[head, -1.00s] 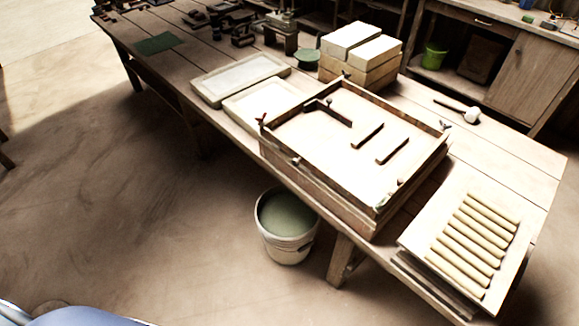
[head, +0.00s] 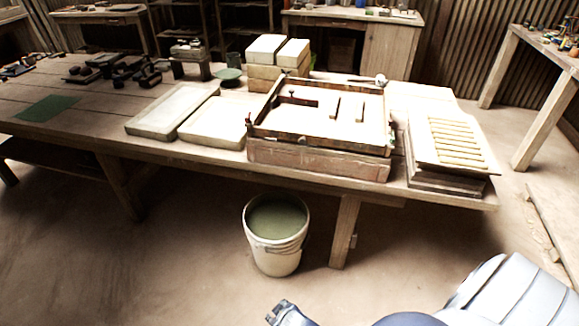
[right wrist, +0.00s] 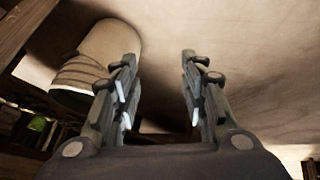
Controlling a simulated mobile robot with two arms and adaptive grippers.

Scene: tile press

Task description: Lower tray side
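A wooden tray (head: 318,142) with raised dark-edged sides stands on a thick block (head: 315,165) near the right end of the long workbench. Dark bars lie on its pale floor, and small knobs or latches sit at its corners. Its sides look upright. In the right wrist view my right gripper (right wrist: 160,65) is open, with nothing between its fingers. It is apart from the tray, which I cannot make out in that view. Parts of my own arm show at the bottom of the head view, below the bench. My left gripper is not in view.
A bucket (head: 264,250) of green liquid stands on the floor by the bench leg (head: 345,230). Two shallow pale trays (head: 170,110) lie left of the tray, and blocks (head: 265,77) stand behind. A slatted board (head: 422,148) lies to the right. The floor at front left is clear.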

